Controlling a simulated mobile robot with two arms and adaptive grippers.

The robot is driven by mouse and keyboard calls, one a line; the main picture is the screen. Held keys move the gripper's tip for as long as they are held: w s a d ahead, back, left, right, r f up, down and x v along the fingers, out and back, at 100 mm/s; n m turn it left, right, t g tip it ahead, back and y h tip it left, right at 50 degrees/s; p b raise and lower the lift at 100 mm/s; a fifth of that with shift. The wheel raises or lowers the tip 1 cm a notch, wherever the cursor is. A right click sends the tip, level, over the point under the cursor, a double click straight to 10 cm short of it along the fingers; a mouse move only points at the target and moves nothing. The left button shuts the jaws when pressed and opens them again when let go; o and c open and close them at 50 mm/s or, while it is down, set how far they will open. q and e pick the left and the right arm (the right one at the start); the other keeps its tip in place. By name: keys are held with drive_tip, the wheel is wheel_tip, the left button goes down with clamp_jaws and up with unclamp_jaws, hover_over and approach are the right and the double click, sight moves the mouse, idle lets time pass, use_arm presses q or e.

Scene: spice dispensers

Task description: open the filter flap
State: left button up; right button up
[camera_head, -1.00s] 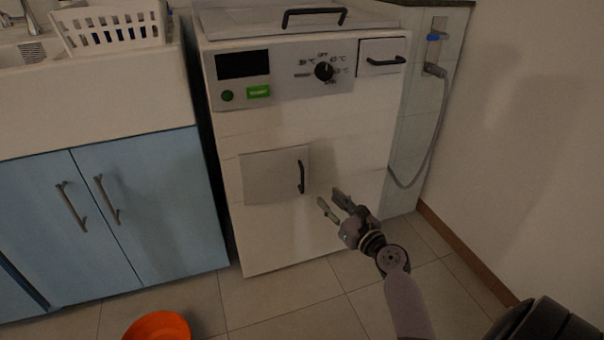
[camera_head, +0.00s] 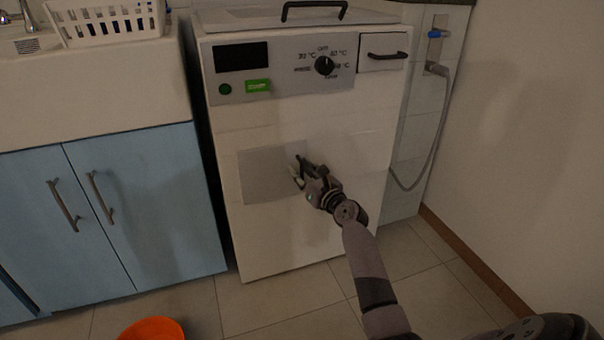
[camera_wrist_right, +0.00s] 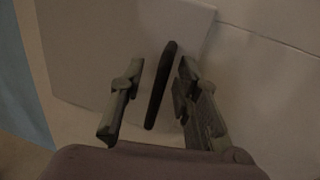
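The filter flap (camera_head: 268,176) is a light grey square panel low on the front of the white washing machine (camera_head: 300,235). It lies flush with the front and looks closed. Its dark upright handle (camera_wrist_right: 161,85) shows in the right wrist view. There my right gripper (camera_wrist_right: 158,100) is open, with one finger on each side of the handle and a gap on the left. The right finger is close to the handle; I cannot tell whether it touches. In the head view the right gripper (camera_head: 299,174) covers most of the handle. My left gripper is not in view.
Above are a drawer with a dark handle (camera_head: 387,56), a dial (camera_head: 324,66) and a top lid handle (camera_head: 314,6). Blue cabinets (camera_head: 120,200) stand on the left. An orange bowl (camera_head: 153,329) is on the floor. A hose (camera_head: 436,125) hangs at the right wall.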

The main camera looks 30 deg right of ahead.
drive_tip(key=c, duration=0.7)
clamp_jaws()
drive_tip(key=shift+a, duration=0.1)
